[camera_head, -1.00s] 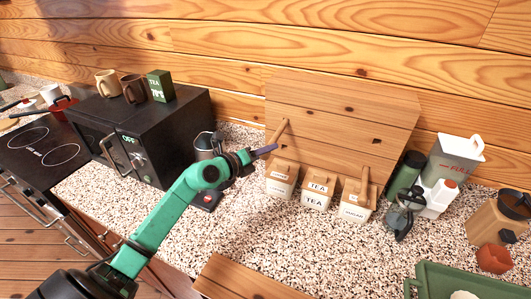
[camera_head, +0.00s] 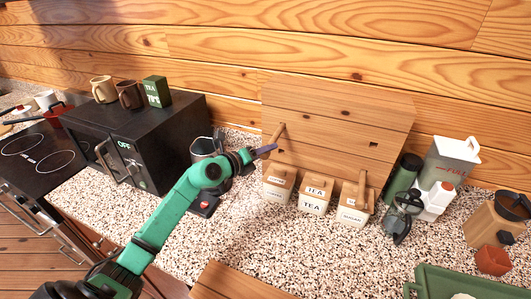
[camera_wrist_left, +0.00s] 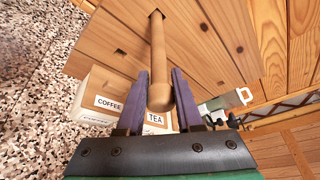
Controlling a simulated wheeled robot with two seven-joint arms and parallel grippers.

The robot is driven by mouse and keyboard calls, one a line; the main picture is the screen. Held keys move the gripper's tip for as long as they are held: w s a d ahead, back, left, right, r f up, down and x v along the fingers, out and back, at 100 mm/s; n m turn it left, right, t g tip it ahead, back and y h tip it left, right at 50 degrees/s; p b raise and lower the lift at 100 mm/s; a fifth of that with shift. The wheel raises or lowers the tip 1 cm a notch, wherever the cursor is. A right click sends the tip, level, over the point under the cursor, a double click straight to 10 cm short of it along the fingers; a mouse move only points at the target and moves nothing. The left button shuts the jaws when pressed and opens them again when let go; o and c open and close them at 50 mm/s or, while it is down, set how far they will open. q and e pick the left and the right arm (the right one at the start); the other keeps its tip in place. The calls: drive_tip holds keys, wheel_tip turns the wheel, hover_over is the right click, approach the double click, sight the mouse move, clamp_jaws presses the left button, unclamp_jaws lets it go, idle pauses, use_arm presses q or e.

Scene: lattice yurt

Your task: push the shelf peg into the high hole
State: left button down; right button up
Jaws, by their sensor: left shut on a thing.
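The shelf peg (camera_head: 276,133) is a light wooden rod at the left of an upright plank board (camera_head: 325,105). In the left wrist view the peg (camera_wrist_left: 157,50) runs away from me, its far end meeting the board face; how deep it sits is hidden. My left gripper (camera_head: 268,150) is shut on the peg's near, rounded end, with purple fingers (camera_wrist_left: 160,97) on both sides. A dark square hole (camera_head: 374,144) shows empty at the board's right. Another wooden peg (camera_head: 361,186) sticks out lower right. My right gripper is not in view.
Coffee, tea (camera_head: 313,201) and sugar (camera_head: 352,217) boxes stand close below the board. A black oven (camera_head: 150,135) with mugs is to the left. A green flask (camera_head: 403,177), kettle and jugs stand to the right. The speckled counter in front is mostly clear.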

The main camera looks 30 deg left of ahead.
use_arm(q)
drive_tip(key=shift+w+r+b, duration=0.1)
drive_tip(key=shift+w+b, duration=0.2)
drive_tip(key=shift+w, duration=0.75)
drive_tip(key=shift+c, duration=2.4)
unclamp_jaws()
drive_tip(key=shift+w, duration=0.1)
drive_tip(key=b+v, duration=0.4)
drive_tip(key=v, duration=1)
drive_tip(key=shift+s, duration=0.2)
drive_tip(key=shift+a+r, duration=0.1)
